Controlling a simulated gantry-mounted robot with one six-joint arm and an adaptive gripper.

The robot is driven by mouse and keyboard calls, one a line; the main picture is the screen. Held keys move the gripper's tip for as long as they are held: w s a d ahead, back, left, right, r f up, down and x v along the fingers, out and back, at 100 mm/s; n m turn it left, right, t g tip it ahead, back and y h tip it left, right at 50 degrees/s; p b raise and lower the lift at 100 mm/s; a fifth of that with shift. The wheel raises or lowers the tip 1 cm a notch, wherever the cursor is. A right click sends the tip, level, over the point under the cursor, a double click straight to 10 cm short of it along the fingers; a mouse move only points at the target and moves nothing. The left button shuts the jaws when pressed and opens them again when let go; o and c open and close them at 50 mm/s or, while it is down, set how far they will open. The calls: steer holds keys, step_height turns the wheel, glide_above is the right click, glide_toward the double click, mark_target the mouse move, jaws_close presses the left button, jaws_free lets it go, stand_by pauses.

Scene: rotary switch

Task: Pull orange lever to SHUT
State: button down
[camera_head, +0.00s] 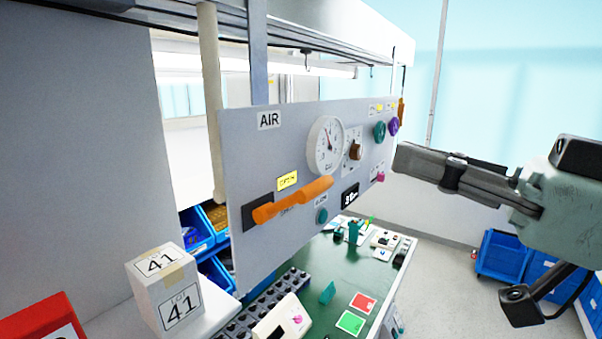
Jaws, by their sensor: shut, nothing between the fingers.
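The orange lever (292,201) is mounted low on the left part of the grey AIR panel (268,157). It slants from a dark plate (257,212) at lower left up to its free end at upper right. A yellow label (287,181) sits just above it; its text is too small to read. My gripper (400,158) is at the right, in front of the panel's right end, with its fingers shut and pointing left. It is empty and well apart from the lever.
The panel also carries a round gauge (326,146), a brown rotary knob (355,152), and green and purple knobs (393,127). Below is a green worktable (329,262) with small devices. A box marked 41 (165,289) stands at lower left. Blue bins (503,254) stand at the right.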

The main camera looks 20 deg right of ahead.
steer(key=r+p, duration=0.2)
steer(key=p, duration=0.2)
glide_above(322, 183)
steer(key=shift+f, duration=0.15)
steer(key=shift+s+d+f+p, duration=0.1)
steer(key=shift+s+f+p, duration=0.1)
steer(key=shift+f, duration=0.9)
steer(key=shift+s+d+f+p, duration=0.1)
steer(key=shift+s+f+p, duration=0.1)
steer(key=shift+f, duration=0.85)
steer(key=shift+f, duration=0.1)
